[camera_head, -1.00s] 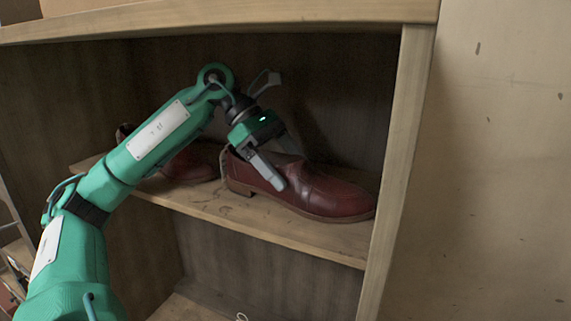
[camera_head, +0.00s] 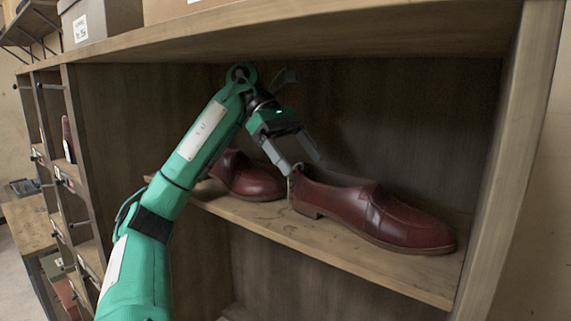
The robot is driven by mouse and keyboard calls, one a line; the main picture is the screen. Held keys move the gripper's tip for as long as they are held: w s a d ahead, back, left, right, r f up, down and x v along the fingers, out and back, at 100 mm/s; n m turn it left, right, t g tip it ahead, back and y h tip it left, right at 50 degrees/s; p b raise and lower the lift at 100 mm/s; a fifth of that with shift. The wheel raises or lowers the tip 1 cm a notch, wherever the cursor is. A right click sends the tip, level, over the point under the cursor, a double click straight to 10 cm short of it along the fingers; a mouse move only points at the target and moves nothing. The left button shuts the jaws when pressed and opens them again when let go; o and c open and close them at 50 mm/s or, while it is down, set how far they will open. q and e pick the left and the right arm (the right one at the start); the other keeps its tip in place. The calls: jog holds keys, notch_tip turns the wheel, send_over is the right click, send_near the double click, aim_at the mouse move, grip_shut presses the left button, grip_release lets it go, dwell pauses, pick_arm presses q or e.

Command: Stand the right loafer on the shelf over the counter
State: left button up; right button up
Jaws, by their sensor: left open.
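Two dark red loafers are on a wooden shelf (camera_head: 330,245) inside a cubby. The nearer loafer (camera_head: 385,215) stands upright on its sole at the right, toe pointing right. The other loafer (camera_head: 252,180) is to its left, partly hidden behind my left arm. My left gripper (camera_head: 302,160) is open and empty, its fingers just above and beside the heel end of the right-hand loafer. I cannot tell whether a finger touches the shoe. My right gripper is not in view.
A wooden top board (camera_head: 330,35) runs over the shelf, and an upright side panel (camera_head: 510,160) closes it at the right. Boxes (camera_head: 88,22) stand on top. At the left are more cubbies and a wooden table (camera_head: 28,225).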

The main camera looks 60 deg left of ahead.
pick_arm(q)
jog(key=shift+s+a, duration=0.2)
jog(key=shift+a, duration=0.5)
jog(key=shift+s+a, duration=0.2)
jog(key=shift+a, duration=0.5)
